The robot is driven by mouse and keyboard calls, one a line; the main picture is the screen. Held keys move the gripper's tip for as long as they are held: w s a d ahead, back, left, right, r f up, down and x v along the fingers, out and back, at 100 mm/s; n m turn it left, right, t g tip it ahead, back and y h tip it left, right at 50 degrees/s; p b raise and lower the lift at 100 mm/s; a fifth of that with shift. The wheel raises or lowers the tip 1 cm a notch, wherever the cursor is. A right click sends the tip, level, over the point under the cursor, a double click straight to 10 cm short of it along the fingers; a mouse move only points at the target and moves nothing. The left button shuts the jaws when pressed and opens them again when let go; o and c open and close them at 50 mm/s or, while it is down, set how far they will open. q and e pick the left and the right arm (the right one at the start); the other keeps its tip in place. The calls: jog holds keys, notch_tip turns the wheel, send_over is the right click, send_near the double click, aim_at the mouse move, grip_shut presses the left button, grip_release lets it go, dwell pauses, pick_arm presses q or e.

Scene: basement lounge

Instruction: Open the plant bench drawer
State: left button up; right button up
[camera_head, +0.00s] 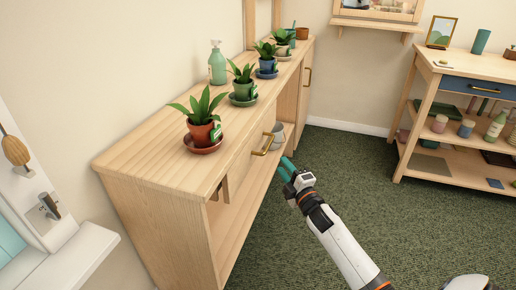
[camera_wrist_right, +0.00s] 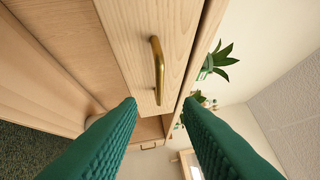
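The plant bench (camera_head: 135,171) is a pale wooden unit along the wall in the head view. Its drawer (camera_head: 243,162) has a wooden front with a brass handle (camera_head: 268,144), and looks shut. In the right wrist view the drawer front (camera_wrist_right: 134,48) and the brass handle (camera_wrist_right: 158,70) lie ahead, the handle lined up with the gap between the fingers. My right gripper (camera_head: 287,168) has teal fingers and is just off the bench front, apart from the handle. In the wrist view the gripper (camera_wrist_right: 160,106) is open and empty. My left gripper is out of view.
Potted plants stand along the bench top, the nearest in a terracotta pot (camera_head: 202,134), with a green pump bottle (camera_head: 217,64) behind. A grey pot (camera_head: 278,136) shows on the open shelf. A table with a blue drawer (camera_head: 477,88) stands right. Green carpet (camera_head: 349,165) between is clear.

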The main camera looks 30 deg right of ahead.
aim_at(268, 146)
jog(key=shift+w+d+r+b, duration=0.25)
jog(key=shift+w+b, duration=0.1)
jog(key=shift+w, duration=1.5)
jog(key=shift+w+d+r+b, duration=0.1)
jog(key=shift+w+r+b, duration=0.2)
jog(key=shift+w, duration=1.55)
jog(key=shift+w+d+r+b, duration=0.2)
jog(key=shift+w+b, duration=0.2)
jog(key=shift+w, duration=1.45)
grip_shut()
